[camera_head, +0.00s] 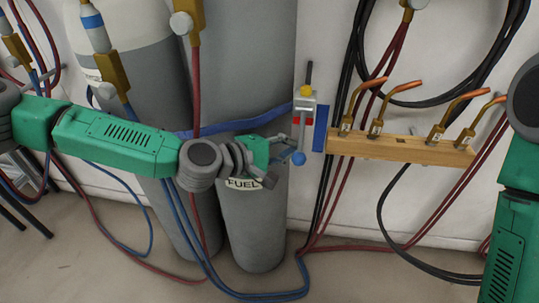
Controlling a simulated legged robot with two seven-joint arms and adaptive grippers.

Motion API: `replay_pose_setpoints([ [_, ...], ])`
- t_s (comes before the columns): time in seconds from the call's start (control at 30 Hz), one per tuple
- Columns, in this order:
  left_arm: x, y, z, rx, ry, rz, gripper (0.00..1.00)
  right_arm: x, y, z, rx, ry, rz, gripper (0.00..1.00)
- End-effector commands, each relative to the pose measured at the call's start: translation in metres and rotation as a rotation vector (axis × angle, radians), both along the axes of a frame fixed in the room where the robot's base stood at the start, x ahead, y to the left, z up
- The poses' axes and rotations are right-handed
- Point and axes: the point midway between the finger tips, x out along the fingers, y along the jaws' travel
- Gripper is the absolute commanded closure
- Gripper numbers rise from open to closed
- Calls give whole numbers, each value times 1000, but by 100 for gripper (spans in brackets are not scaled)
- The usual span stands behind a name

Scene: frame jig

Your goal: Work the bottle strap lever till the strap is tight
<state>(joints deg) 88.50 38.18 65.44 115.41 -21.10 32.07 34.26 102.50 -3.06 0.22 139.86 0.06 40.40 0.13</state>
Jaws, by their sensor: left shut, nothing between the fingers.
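A blue strap (235,122) runs around the grey gas bottles (255,60) to a ratchet buckle (304,106) on the wall side. The buckle is pale metal with red parts and a dark upright handle (309,72). A blue ball knob (298,158) shows below the buckle, and a blue strip (320,128) hangs to its right. My left gripper (279,153) is shut and empty, in front of the right bottle, just left of the knob. Whether it touches the knob, I cannot tell. My right gripper is out of view; only my right arm shows at the right edge.
A wooden rack (400,149) with several copper-tipped torches is fixed to the wall on the right. Black hoses (450,97) and red and blue hoses (195,235) hang and trail over the floor. The right bottle bears a FUEL label (244,184).

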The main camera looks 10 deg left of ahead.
Motion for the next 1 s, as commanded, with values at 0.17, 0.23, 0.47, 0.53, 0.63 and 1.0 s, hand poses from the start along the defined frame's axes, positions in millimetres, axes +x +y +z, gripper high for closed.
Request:
replay_pose_setpoints([
  [0.17, -26, -6, 9, -7, 3, -4, 100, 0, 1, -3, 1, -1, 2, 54],
  [0.23, -30, -8, 11, -5, 2, -2, 100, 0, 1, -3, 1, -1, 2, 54],
  [0.47, -35, -17, 13, 5, 3, -3, 100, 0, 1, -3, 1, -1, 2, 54],
  [0.53, -35, -18, 13, 6, 2, -2, 100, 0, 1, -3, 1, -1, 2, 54],
  [0.63, -35, -17, 13, 5, 3, -3, 100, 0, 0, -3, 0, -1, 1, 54],
  [1.0, -40, -13, 16, 0, 57, -3, 100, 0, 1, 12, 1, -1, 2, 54],
])
